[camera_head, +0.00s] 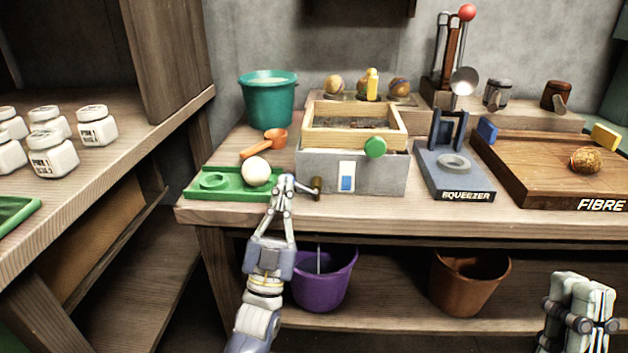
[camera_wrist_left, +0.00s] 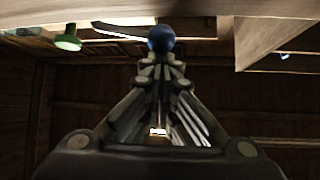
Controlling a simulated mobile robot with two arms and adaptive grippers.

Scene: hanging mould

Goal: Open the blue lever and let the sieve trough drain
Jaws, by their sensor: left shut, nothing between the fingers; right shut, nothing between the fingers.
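The sieve trough is a grey box (camera_head: 383,178) with a wooden-framed sieve (camera_head: 403,142) on top and a green knob at its front. A brass spout (camera_head: 317,188) sticks out at its lower left. My left gripper (camera_head: 287,180) is shut and empty just left of the spout. In the left wrist view, the blue ball of the lever (camera_wrist_left: 161,38) is right at the tips of my left gripper (camera_wrist_left: 160,62); I cannot tell whether they touch. The lever is hidden in the head view. My right gripper (camera_head: 582,305) is shut, low at the right.
A purple bucket (camera_head: 325,285) stands below the spout, with a thin pale vertical line like a trickle above it. A green tray (camera_head: 215,190) with a white ball lies left of my left gripper. The squeezer (camera_head: 455,185) and fibre board (camera_head: 525,175) are at right.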

